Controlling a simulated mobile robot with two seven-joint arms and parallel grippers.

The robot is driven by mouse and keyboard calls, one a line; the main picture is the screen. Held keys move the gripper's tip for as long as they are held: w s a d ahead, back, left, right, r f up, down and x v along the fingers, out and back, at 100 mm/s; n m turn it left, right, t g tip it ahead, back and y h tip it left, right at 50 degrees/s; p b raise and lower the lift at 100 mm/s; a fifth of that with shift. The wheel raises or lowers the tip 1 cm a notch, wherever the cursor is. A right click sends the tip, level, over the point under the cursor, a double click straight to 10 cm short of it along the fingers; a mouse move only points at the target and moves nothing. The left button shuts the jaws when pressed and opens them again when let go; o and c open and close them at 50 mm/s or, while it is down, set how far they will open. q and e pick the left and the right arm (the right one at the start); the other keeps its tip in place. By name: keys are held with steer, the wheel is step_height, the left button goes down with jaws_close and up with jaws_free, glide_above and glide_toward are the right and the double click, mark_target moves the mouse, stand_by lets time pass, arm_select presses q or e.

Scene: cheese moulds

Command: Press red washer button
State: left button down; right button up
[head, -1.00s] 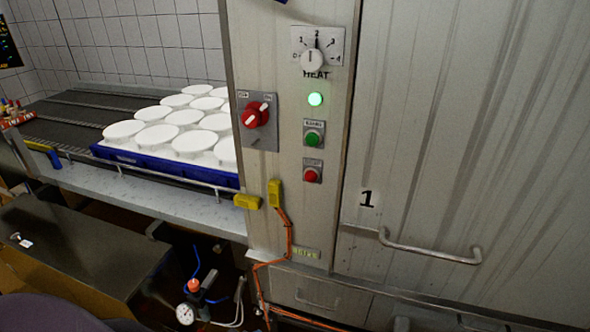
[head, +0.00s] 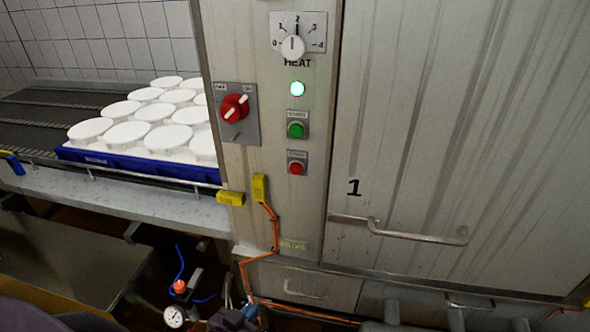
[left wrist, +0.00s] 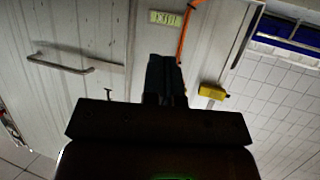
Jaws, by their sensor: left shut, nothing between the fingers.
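The red button (head: 296,168) sits on a small grey plate on the washer's metal front panel, below the green button (head: 295,129). My left gripper (head: 236,318) is at the bottom edge of the head view, well below the red button and apart from it. In the left wrist view its dark fingers (left wrist: 165,75) are shut and empty, with the panel behind them. The red button does not show in the left wrist view. My right gripper is not in view.
A red rotary switch (head: 235,108) is to the left. A door handle (head: 405,233), yellow box (head: 260,187) and orange cable (head: 247,280) are nearby. A blue crate (head: 135,167) holds white moulds.

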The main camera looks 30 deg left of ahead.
mark_target(296, 168)
arm_select(q)
steer(key=w+r+n+t+y, duration=0.3)
steer(key=r+n, duration=0.3)
steer(key=r, duration=0.2)
steer(key=w+d+r+n+t+y, duration=0.1)
steer(key=w+r+n+t+y, duration=0.3)
steer(key=r+n+y, duration=0.1)
steer(key=w+d+r+n+t+y+p, duration=0.1)
steer(key=w+r+n+t+y, duration=0.2)
steer(key=r+n, duration=0.3)
step_height(296, 168, up, 5)
steer(key=shift+w+f+n+t+y, duration=0.2)
steer(key=shift+w+n+t+y, duration=0.15)
steer(key=shift+w+y, duration=0.45)
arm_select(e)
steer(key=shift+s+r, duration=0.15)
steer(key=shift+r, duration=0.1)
arm_select(q)
steer(key=shift+w+h, duration=0.2)
steer(key=shift+h, duration=0.1)
steer(key=w+a+b, duration=0.2)
steer(key=w, duration=0.6)
steer(key=shift+w+a+b, duration=0.15)
steer(key=shift+b, duration=0.15)
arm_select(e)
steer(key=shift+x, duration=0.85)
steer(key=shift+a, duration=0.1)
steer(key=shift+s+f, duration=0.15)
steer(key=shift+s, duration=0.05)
